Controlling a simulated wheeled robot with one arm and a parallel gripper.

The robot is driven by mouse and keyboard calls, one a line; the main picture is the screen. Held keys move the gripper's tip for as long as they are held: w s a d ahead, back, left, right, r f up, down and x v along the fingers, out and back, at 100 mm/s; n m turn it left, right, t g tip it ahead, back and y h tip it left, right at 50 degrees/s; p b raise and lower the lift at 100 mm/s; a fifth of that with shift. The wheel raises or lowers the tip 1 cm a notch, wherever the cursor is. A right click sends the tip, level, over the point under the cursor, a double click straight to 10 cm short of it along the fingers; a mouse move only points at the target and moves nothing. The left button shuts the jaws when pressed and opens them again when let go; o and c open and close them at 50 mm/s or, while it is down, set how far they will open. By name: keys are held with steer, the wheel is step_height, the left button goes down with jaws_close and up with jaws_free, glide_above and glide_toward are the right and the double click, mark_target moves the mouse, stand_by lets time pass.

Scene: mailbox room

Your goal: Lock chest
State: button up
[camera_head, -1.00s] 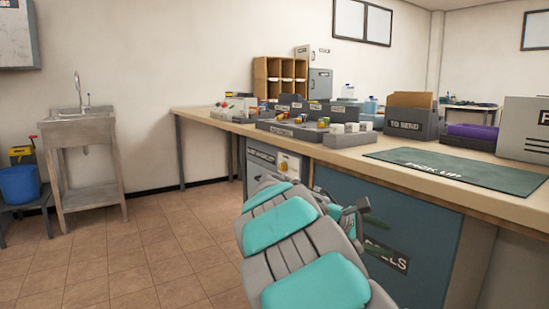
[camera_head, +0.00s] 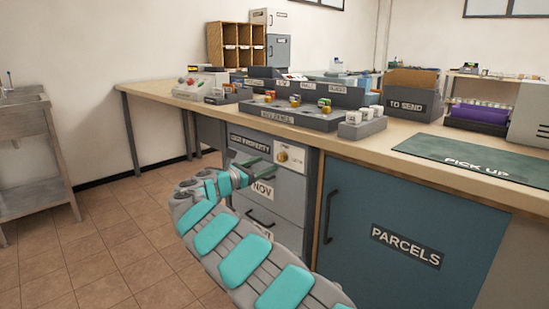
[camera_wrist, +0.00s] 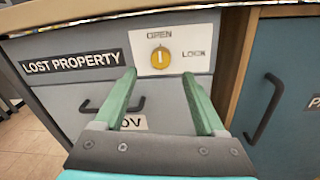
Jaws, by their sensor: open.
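The chest is a grey drawer unit (camera_head: 300,175) under the counter, with a "LOST PROPERTY" label (camera_wrist: 72,64) on its top front. A round yellow knob (camera_wrist: 160,58) sits on a pale plate (camera_wrist: 195,58) marked "OPEN" above and "LOCK" to the right. The knob's mark is upright, towards "OPEN". The knob also shows in the head view (camera_head: 283,156). My gripper (camera_wrist: 160,80) is open and empty, its green fingers pointing at the panel, one to each side below the knob. It appears apart from the knob. In the head view my gripper (camera_head: 258,165) is just left of the knob.
A drawer labelled "NOV" (camera_head: 262,190) with a dark handle lies below. A blue "PARCELS" cabinet (camera_head: 400,225) with a handle stands to the right. The wooden counter (camera_head: 365,150) above carries trays and stamps. A sink (camera_head: 25,150) is at left; the tiled floor between is clear.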

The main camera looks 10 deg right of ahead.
mark_target(280, 158)
steer(key=x, duration=0.6)
steer(key=shift+d, duration=0.25)
steer(key=shift+c, duration=0.2)
jaws_close()
